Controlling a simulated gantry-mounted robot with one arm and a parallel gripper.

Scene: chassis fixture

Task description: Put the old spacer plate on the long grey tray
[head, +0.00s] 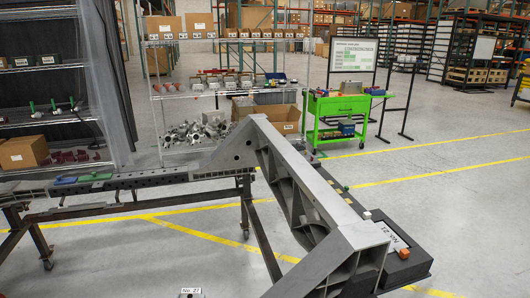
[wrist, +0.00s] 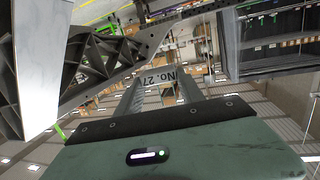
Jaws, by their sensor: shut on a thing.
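In the wrist view, my gripper (wrist: 160,78) is shut between two grey fingers. A small grey plate (wrist: 161,77) marked No. 27 shows between the fingertips; it looks like the held spacer plate, though its edges are hard to make out. In the head view, a No. 27 label (head: 191,291) shows at the bottom edge on something mostly cut off. A long dark grey tray-like piece (head: 412,266) lies at the right behind the big grey beam, which hides part of it. I cannot tell surely whether it is the named tray.
The grey chassis beam (head: 305,180) rises across the middle of the head view. A dark rail (head: 140,181) holds a green tray (head: 95,177) and a blue tray (head: 64,181). A green cart (head: 338,105) and a wire shelf (head: 225,88) stand behind. Open floor lies at the right.

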